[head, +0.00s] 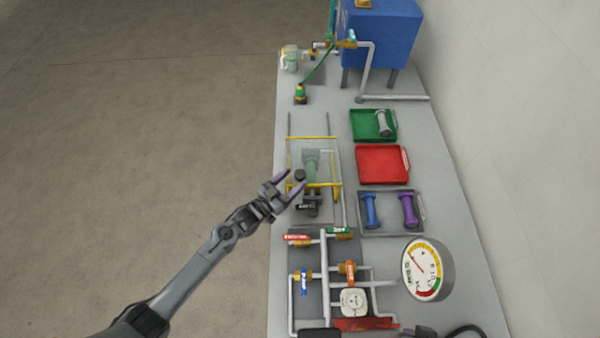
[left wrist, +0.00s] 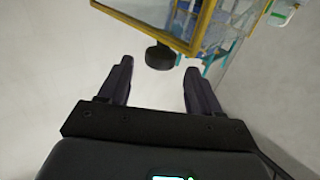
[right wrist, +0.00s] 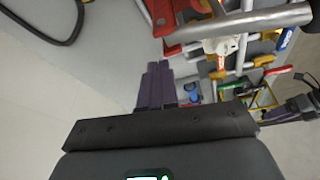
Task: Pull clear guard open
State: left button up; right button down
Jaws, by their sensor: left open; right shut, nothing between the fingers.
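The clear guard (head: 326,166) is a see-through panel with yellow bars, over a green-grey pump part (head: 311,160) on the skid. A round black knob (head: 300,176) sits at its left side. My left gripper (head: 296,180) is open beside the knob, its fingers pointing toward the guard. In the left wrist view, the knob (left wrist: 159,57) shows ahead, between the lines of the open fingers (left wrist: 158,70), with the guard's yellow frame (left wrist: 198,25) above it. I cannot tell whether they touch. My right gripper (right wrist: 153,68) is shut and empty, near pipework.
Right of the guard are a green tray (head: 360,133), a red tray (head: 381,165) and a grey tray with a blue and a purple piece. Valves, pipes and a round gauge (head: 428,270) stand in front. A blue tank (head: 383,35) stands behind. Left of the skid is open floor.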

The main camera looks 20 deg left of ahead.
aim_at(296, 177)
pick_arm(q)
jog(key=shift+x, duration=2.15)
jog(key=shift+s, duration=0.1)
grip_shut()
jog(key=shift+a, duration=0.1)
